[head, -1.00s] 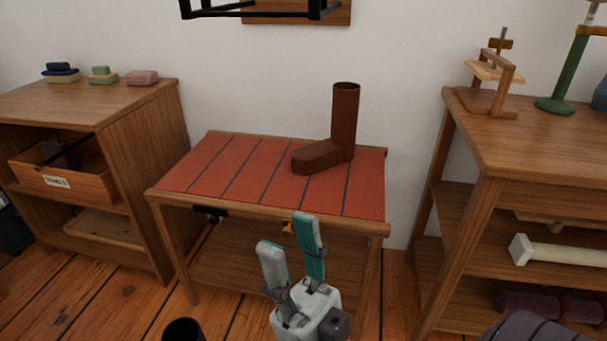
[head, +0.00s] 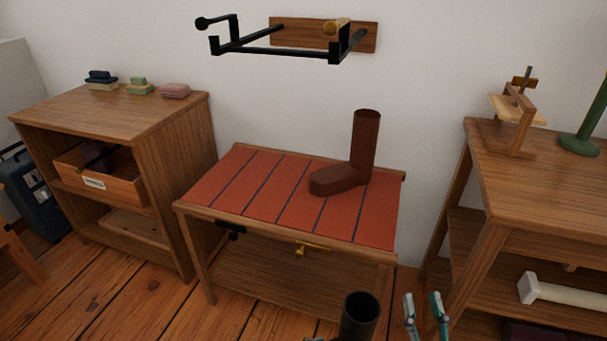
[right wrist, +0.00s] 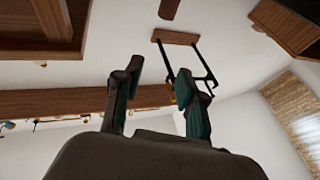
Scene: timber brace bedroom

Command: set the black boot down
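The black boot (head: 359,316) shows only as a dark, open-topped shaft at the bottom edge of the head view, in front of the bench; its foot is out of frame. A grey sliver beside its left side may be my left gripper (head: 315,339); its fingers are hidden. My right gripper (head: 426,316) is just right of the black shaft, fingers pointing up, apart and empty. In the right wrist view its fingers (right wrist: 158,98) have a clear gap. A brown boot (head: 350,165) stands upright on the red-topped bench (head: 240,205).
A black wall rack (head: 275,50) juts out above the bench. A wooden cabinet (head: 170,130) with an open drawer (head: 120,190) stands left. A wooden table (head: 540,190) holding a wooden stand (head: 515,125) is at right. The red top's left part is clear.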

